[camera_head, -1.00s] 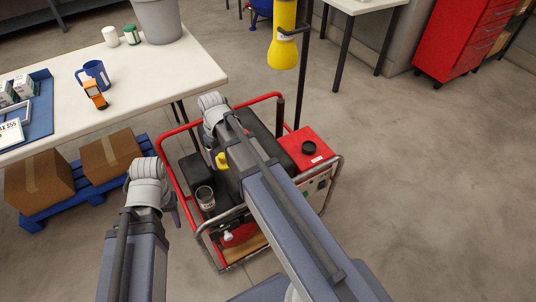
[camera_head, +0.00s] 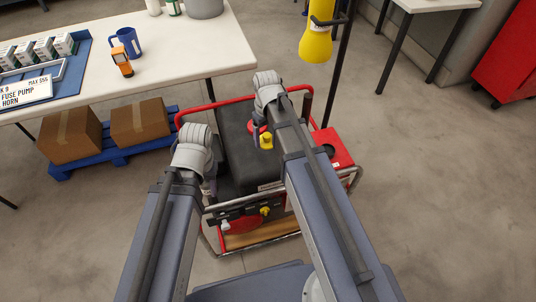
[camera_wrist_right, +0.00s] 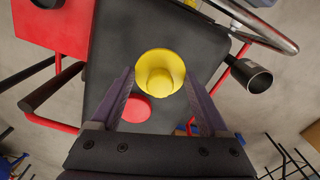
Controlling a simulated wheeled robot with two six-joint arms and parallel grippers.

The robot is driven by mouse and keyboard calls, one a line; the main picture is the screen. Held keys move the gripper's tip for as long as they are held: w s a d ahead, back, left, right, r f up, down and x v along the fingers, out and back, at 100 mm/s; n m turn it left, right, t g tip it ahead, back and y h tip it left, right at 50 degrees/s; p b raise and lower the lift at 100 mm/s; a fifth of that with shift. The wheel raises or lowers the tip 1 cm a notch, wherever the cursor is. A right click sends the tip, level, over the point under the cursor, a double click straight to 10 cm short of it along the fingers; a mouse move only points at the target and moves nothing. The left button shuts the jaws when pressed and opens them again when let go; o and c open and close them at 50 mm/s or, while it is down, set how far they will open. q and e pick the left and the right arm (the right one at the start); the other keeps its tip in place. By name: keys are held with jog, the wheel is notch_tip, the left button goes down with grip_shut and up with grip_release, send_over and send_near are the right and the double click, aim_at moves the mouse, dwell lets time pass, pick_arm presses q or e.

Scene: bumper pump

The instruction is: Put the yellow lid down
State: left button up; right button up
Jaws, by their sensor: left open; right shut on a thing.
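The yellow lid (camera_head: 266,142) is a small round cap with a raised middle. In the right wrist view the lid (camera_wrist_right: 160,72) sits between the fingers of my right gripper (camera_wrist_right: 160,80), which is shut on it. In the head view my right gripper (camera_head: 262,138) is over the black top (camera_head: 237,150) of the red-framed machine. I cannot tell whether the lid touches that top. My left gripper (camera_head: 210,187) is open at the machine's left side, its fingers mostly hidden behind its wrist.
A red disc (camera_wrist_right: 136,108) lies on the black top beside the lid. The machine's red tank (camera_head: 337,148) is at right. A white table (camera_head: 190,58) is behind, with a yellow cylinder (camera_head: 315,42) hanging beyond.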

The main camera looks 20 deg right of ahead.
pick_arm(q)
notch_tip(320, 180, down, 4)
jog(key=b, duration=0.3)
jog(key=shift+f, duration=0.25)
pick_arm(e)
send_over(267, 157)
notch_tip(267, 157, down, 4)
jog(key=shift+w+f, duration=0.1)
jog(key=shift+f, duration=0.15)
pick_arm(q)
jog(key=shift+f, duration=0.1)
notch_tip(267, 157, down, 4)
jog(key=b, duration=0.4)
jog(key=shift+r, duration=0.25)
pick_arm(e)
notch_tip(267, 157, down, 4)
jog(key=shift+r, duration=0.15)
pick_arm(q)
jog(key=shift+f, duration=0.2)
pick_arm(e)
jog(key=o, duration=1.2)
pick_arm(q)
jog(key=shift+r, duration=0.2)
